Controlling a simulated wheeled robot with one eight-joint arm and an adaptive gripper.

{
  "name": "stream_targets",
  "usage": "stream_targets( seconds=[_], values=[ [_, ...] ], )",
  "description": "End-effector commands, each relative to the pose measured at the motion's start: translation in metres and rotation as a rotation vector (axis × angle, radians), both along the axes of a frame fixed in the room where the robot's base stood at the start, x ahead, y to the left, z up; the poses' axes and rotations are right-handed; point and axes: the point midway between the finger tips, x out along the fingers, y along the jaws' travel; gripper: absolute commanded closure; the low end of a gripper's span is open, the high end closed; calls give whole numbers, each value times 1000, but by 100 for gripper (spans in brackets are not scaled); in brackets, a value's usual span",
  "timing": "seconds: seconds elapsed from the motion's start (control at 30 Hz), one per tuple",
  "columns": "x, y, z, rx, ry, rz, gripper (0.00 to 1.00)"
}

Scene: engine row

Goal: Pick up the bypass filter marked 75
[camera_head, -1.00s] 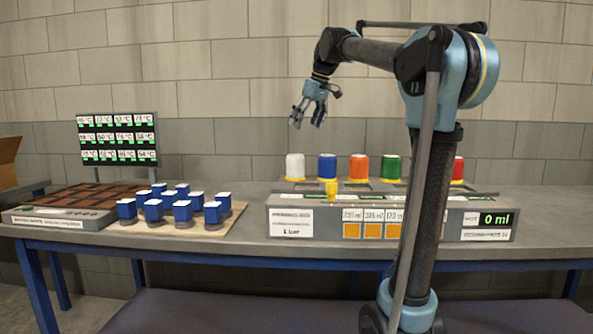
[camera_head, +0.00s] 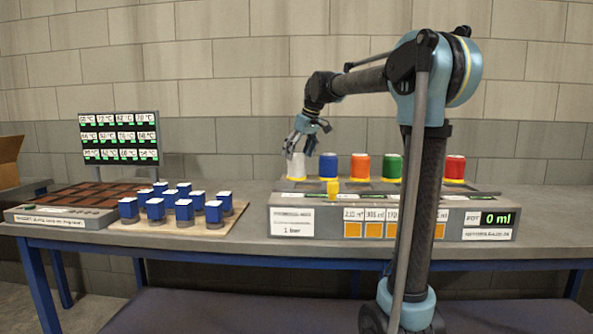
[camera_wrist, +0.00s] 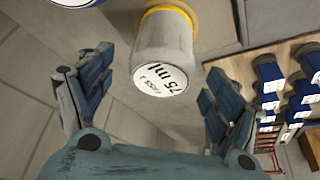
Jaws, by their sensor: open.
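The white bypass filter (camera_head: 297,168) stands upright at the left end of the row of coloured cylinders, on the back of the grey panel. In the wrist view the white filter (camera_wrist: 163,50) shows a label reading 75 ml on its end and a yellow ring at its base. My gripper (camera_head: 301,147) is just above the white filter in the head view, partly covering its top. In the wrist view my gripper (camera_wrist: 157,85) is open, with one finger on each side of the filter's labelled end. I see nothing held, and contact cannot be told.
A blue cylinder (camera_head: 328,167) stands close to the right of the white one, then an orange (camera_head: 360,167), a green (camera_head: 392,167) and a red one (camera_head: 455,169). Several blue blocks with white tops stand on a board (camera_head: 233,216) to the left. A small yellow piece (camera_head: 333,188) is in front.

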Motion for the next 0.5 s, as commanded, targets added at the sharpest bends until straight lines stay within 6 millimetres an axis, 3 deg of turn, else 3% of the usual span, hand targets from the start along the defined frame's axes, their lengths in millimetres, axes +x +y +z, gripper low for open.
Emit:
stream_targets(
  seconds=[0.2,0.47,0.5],
  values=[
    [6,7,-21,0,0,0,17],
    [7,8,-23,0,0,0,17],
    [7,8,-23,0,0,0,22]
  ],
)
